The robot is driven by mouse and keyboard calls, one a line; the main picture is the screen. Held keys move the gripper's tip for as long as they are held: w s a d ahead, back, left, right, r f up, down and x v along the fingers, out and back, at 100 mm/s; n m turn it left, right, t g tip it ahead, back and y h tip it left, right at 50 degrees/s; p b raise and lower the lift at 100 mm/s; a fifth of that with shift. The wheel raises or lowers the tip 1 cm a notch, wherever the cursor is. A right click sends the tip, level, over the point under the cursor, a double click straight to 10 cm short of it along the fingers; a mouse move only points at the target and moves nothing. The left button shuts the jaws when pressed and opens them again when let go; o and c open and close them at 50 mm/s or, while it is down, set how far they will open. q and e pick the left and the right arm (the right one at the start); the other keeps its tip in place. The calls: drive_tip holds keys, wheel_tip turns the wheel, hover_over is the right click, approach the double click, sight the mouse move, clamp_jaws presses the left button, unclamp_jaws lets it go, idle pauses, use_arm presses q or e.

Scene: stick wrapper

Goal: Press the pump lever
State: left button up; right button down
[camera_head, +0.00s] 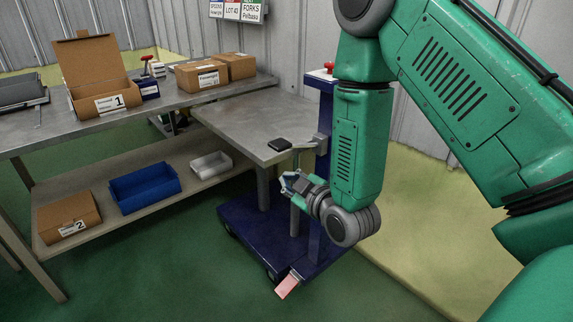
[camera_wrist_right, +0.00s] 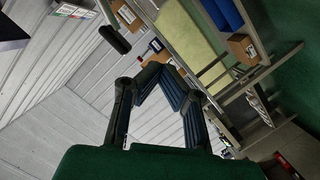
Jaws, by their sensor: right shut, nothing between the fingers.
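A blue lift cart (camera_head: 245,228) with a grey tabletop (camera_head: 262,118) stands in the middle of the head view. A pink pedal (camera_head: 287,287) sticks out low at the front of its base; it looks like the pump lever, and it tilts down toward the floor. My right gripper (camera_head: 290,183) is beside the cart's column, below the tabletop and well above the pedal, not touching it. In the right wrist view its fingers (camera_wrist_right: 160,72) come together with nothing between them. The pedal cannot be made out there. My left gripper is out of view.
A workbench (camera_head: 165,103) at the left holds an open box (camera_head: 98,80) and closed boxes. Its lower shelf carries a blue bin (camera_head: 145,188), a white tray (camera_head: 211,165) and a box (camera_head: 67,218). Green floor in front is clear.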

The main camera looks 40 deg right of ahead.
drive_tip(key=w+d+r+m+g+y+p, duration=0.1)
drive_tip(key=d+r+m+g+p, duration=0.2)
drive_tip(key=r, duration=0.5)
drive_tip(key=w+d+r+m+g+p, duration=0.2)
drive_tip(key=d+r+g+p, duration=0.1)
drive_tip(key=r+p, duration=0.3)
drive_tip(key=shift+d+r+m+g+y, duration=0.3)
drive_tip(key=shift+d+r+m+y, duration=0.1)
drive_tip(key=shift+r, duration=0.55)
drive_tip(key=b, duration=0.1)
hover_over(278, 141)
drive_tip(key=s, duration=0.2)
drive_tip(key=f, duration=0.6)
drive_tip(key=shift+s+d+f, duration=0.2)
drive_tip(key=shift+f, duration=0.05)
drive_tip(key=f, duration=0.3)
drive_tip(key=shift+w+d+f+b, duration=0.1)
drive_tip(key=shift+w+f+b, duration=0.15)
drive_tip(key=shift+b, duration=0.15)
drive_tip(key=shift+f, duration=0.35)
